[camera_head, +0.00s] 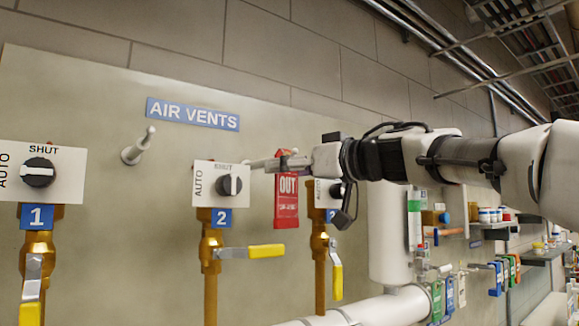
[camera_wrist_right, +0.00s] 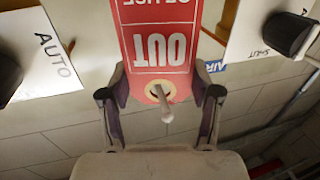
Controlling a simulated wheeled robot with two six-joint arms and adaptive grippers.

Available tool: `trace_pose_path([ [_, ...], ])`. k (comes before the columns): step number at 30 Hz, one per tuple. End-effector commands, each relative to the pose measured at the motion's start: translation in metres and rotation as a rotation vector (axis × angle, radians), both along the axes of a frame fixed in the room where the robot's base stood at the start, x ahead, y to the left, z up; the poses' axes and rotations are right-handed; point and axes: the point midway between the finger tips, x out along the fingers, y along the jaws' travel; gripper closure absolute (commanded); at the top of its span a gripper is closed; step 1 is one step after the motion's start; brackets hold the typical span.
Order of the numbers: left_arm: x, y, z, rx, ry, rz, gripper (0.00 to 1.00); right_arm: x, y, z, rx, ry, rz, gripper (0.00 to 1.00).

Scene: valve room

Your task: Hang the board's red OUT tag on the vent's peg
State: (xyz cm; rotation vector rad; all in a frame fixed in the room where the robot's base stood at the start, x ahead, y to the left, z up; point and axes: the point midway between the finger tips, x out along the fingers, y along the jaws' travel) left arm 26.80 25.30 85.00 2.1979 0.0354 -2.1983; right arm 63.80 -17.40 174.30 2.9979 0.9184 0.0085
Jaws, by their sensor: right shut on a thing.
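The red OUT tag (camera_head: 287,200) hangs upright between the vent 2 and vent 3 plates. My right gripper (camera_head: 284,163) comes in from the right and is shut on the tag's upper end. In the right wrist view the tag (camera_wrist_right: 158,45) appears upside down between the gripper's fingers (camera_wrist_right: 160,98). A pale peg (camera_wrist_right: 167,114) shows through the tag's hole, its tip on the near side. Where its base meets the wall is hidden. Another pale peg (camera_head: 136,151) stands bare between vents 1 and 2. My left gripper is not in view.
Vent plates 1 (camera_head: 66,188), 2 (camera_head: 204,176) and 3 (camera_head: 320,183) carry black knobs, with brass pipes and yellow-handled valves below. The AIR VENTS sign (camera_head: 192,114) is above. A white vertical pipe (camera_head: 388,235) and cluttered shelves stand at right.

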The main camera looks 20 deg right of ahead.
Motion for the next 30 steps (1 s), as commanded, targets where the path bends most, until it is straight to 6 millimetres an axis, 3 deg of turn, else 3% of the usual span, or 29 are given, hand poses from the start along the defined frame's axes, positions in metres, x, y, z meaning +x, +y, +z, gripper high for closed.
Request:
trace_pose_path([
  [7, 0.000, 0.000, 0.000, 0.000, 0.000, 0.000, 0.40, 0.000, 0.000, 0.000, 0.000, 0.000, 0.000, 0.70],
  [8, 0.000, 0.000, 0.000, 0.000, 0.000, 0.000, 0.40, 0.000, 0.000, 0.000, 0.000, 0.000, 0.000, 0.34],
  [10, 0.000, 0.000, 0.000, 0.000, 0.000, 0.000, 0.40, 0.000, 0.000, 0.000, 0.000, 0.000, 0.000, 0.09],
  [26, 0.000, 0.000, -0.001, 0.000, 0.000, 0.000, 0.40, 0.000, 0.000, 0.000, 0.000, 0.000, 0.000, 0.08],
  [30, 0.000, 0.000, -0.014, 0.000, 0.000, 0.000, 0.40, -0.004, -0.002, 0.000, 0.000, -0.004, 0.000, 0.08],
])
